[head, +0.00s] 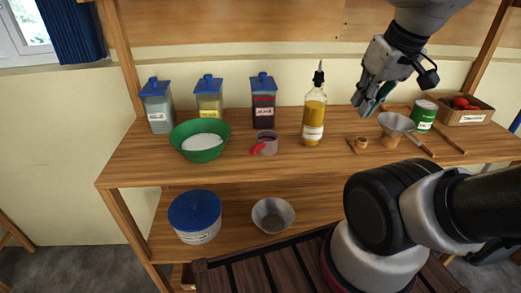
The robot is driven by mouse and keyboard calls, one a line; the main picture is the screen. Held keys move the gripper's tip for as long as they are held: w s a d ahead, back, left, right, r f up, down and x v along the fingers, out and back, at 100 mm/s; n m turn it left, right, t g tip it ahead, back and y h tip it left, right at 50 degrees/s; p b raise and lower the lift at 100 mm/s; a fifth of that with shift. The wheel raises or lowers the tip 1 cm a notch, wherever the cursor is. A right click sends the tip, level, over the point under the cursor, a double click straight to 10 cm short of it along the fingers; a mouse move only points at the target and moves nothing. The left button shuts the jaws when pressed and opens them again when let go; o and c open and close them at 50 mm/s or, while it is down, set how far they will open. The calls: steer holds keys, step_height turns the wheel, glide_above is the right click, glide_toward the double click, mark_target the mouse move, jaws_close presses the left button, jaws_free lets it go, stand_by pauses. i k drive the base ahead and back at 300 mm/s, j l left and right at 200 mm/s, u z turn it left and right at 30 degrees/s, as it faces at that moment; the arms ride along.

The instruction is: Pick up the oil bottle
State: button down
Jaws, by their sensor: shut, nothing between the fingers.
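The oil bottle (314,117) is a clear bottle of yellow oil with a white label and a dark pourer on top. It stands upright on the upper wooden shelf, near the middle of the head view. My gripper (361,108) hangs to the right of the bottle, pointing down and to the left. It is shut and empty, apart from the bottle, with its tips above the shelf items.
A red-handled cup (265,144), a green bowl of white powder (201,140) and a dark jar (264,103) stand left of the bottle. A small wooden piece (358,146), funnel (394,126), green can (423,115) and box (468,117) are to its right.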

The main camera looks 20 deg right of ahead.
mark_target(315, 101)
steer(key=k+l+z, duration=0.35)
steer(key=l, duration=0.3)
steer(key=k+l+z, duration=0.15)
steer(key=l, duration=0.15)
steer(key=k+l+z, duration=0.2)
steer(key=l, duration=0.2)
steer(key=l+z, duration=0.15)
steer(key=l, duration=0.2)
